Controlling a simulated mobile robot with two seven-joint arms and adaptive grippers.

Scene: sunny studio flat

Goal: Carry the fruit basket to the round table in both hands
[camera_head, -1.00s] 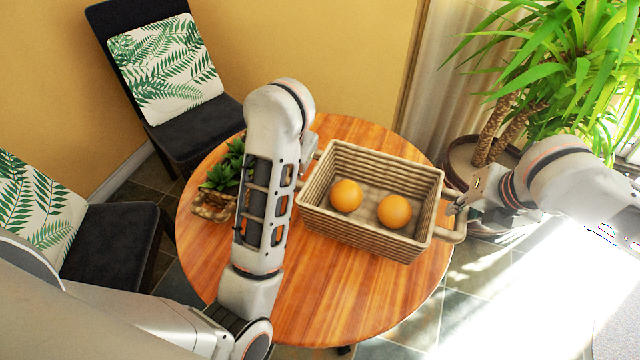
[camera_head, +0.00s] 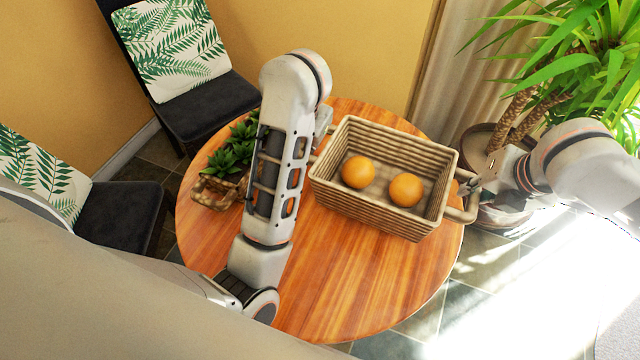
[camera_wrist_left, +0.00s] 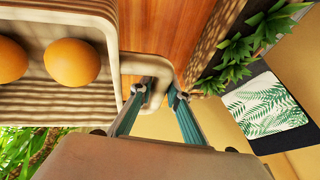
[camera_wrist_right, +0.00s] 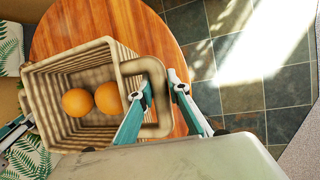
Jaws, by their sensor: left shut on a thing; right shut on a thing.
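The woven fruit basket (camera_head: 375,207) holds two oranges (camera_head: 358,172) and (camera_head: 405,190). In the head view it appears over the round wooden table (camera_head: 335,285); I cannot tell whether it touches the top. My left gripper (camera_wrist_left: 160,92) is shut on the basket's left handle, seen in the left wrist view; in the head view my left arm hides most of it. My right gripper (camera_wrist_right: 160,88) is shut on the right handle, and it also shows in the head view (camera_head: 472,188). The basket looks about level.
A planter with succulents (camera_head: 225,170) stands on the table's left part, close beside my left arm. Two dark chairs with leaf-print cushions (camera_head: 170,45) stand at the left. A large potted plant (camera_head: 510,130) is at the back right. The table's front is clear.

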